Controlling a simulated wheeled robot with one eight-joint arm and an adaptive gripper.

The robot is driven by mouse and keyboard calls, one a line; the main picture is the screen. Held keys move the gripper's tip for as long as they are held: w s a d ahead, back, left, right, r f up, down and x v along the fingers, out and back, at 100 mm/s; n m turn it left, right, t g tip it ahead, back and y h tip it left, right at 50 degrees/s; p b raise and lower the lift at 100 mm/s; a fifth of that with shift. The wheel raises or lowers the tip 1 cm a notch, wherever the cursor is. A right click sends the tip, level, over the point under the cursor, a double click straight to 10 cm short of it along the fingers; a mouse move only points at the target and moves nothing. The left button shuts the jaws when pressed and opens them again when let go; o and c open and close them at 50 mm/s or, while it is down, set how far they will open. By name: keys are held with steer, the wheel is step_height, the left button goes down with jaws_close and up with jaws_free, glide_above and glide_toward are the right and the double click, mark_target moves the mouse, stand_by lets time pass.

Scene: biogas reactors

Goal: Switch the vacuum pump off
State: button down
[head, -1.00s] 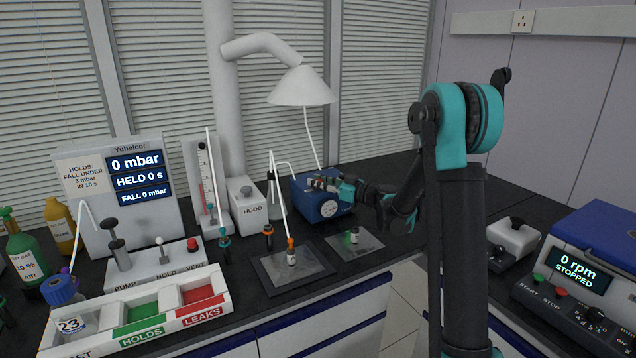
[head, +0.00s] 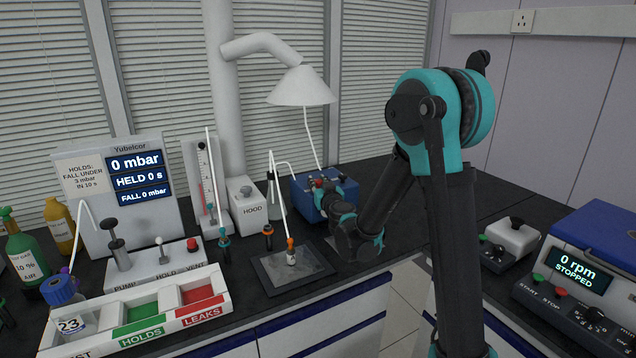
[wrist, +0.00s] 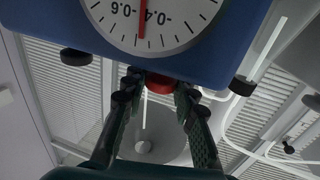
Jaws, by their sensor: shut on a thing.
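The vacuum pump (head: 307,206) is a blue box at the back of the bench, right of the hood's stand. In the wrist view its body (wrist: 190,62) shows at the top, with a round white gauge (wrist: 150,22) whose red needle lies between -0.4 and -0.6. A red knob (wrist: 159,83) is on the pump's top. My gripper (wrist: 160,92) has one fingertip on each side of this knob and is shut on it. In the head view my gripper (head: 326,185) is at the pump's top, and my arm hides the gauge.

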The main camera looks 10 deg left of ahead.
mark_target(317, 183)
steer(key=m+t+h, duration=0.1)
steer(key=m+h, duration=0.2)
steer(key=h, duration=0.2)
steer(key=shift+a, duration=0.15)
steer(key=shift+m+h, duration=1.6)
steer(key=shift+h, duration=1)
steer(key=c, duration=1.2)
jaws_free()
steer(key=v, duration=0.7)
steer(key=shift+s, duration=0.25)
steer(key=shift+r, duration=0.15)
